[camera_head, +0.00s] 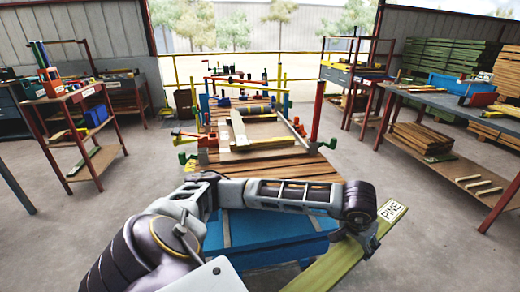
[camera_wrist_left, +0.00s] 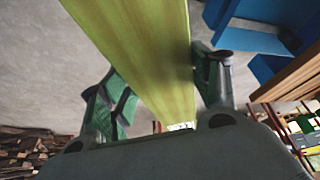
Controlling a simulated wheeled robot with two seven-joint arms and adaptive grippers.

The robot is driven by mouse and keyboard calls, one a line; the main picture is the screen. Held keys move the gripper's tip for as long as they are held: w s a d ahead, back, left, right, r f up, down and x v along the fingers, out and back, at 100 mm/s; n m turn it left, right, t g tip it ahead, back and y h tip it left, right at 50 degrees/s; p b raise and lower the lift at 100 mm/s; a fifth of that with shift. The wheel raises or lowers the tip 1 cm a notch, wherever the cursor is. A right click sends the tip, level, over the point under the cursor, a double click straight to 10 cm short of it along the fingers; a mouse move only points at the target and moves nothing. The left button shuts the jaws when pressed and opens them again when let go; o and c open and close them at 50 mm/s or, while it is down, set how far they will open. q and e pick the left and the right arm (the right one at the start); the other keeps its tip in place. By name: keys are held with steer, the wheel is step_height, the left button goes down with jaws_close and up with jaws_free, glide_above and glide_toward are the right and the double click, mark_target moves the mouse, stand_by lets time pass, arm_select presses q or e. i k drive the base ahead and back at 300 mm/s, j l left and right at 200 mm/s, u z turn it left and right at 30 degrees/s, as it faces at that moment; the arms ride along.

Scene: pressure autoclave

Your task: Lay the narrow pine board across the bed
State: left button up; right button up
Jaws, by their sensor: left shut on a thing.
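The narrow pine board (camera_head: 332,268) is yellow-green and carries a white "PINE" label at its upper right end. My left gripper (camera_head: 366,234) is shut on it near that end, at the lower right in the head view. The board runs diagonally out of the bottom of the picture, beside the bed's near right corner. In the left wrist view the board (camera_wrist_left: 150,55) passes between the two fingers of the gripper (camera_wrist_left: 165,88). The bed (camera_head: 278,167) is a brown slatted surface ahead, with a blue base below; my left arm hides part of its near end. My right gripper is out of view.
A pale board and blocks (camera_head: 240,132) lie on the bed, with coloured clamps and posts along its edges. A rack (camera_head: 75,100) stands at the left. A grey bench (camera_head: 440,100) and stacked timber stand at the right. Bare floor lies on both sides of the bed.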

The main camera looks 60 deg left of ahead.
mark_target(268, 178)
steer(key=i+u, duration=0.15)
steer(key=u, duration=0.15)
steer(key=i+l+u, duration=0.1)
steer(key=u, duration=0.2)
steer(key=i+u, duration=0.35)
steer(key=i+j+u, duration=0.2)
